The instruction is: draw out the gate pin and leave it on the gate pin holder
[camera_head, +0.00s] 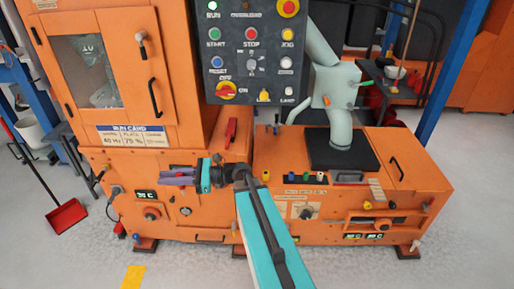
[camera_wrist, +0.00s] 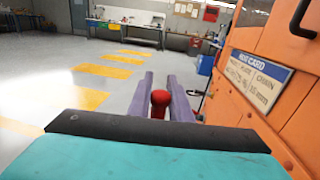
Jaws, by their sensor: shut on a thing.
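My gripper (camera_head: 168,176) has purple fingers and points left, in front of the orange machine's left cabinet. In the wrist view the fingers (camera_wrist: 161,80) are closed on a red rounded knob (camera_wrist: 160,103), which I take to be the head of the gate pin. The fingers hide the rest of it, and I cannot tell whether it is in or clear of a hole. The knob cannot be made out in the head view. I cannot single out the gate pin holder for sure; a row of small coloured knobs (camera_head: 305,178) lies on the right-hand ledge.
The control panel (camera_head: 252,50) overhangs the machine. A red lever (camera_head: 230,132) stands behind my wrist. Open floor (camera_wrist: 60,85) lies to the left.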

